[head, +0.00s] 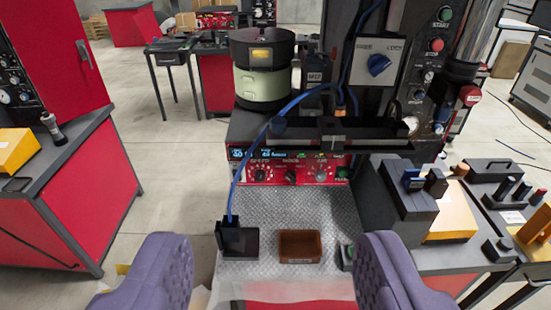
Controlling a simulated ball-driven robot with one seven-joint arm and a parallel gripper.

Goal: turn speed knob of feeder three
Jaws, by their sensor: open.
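A bowl feeder (264,85), black above and pale green below, stands on a control box with a red front panel (306,165) ahead of me. The panel bears a lit blue display (267,154), a dark knob (290,177), a greyer knob (321,176) and small switches. The labels are too small to read, so I cannot tell which is the speed knob or whether this is feeder three. My gripper (272,258) shows as two purple fingers, spread wide and empty, low in the picture and nearer than the panel.
A metal plate (282,214) lies before the panel, with a brown tray (300,245) and a black block (238,240). A blue cable (246,160) crosses the panel's left side. Red cabinet (68,190) stands left; grey housing (398,203) right.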

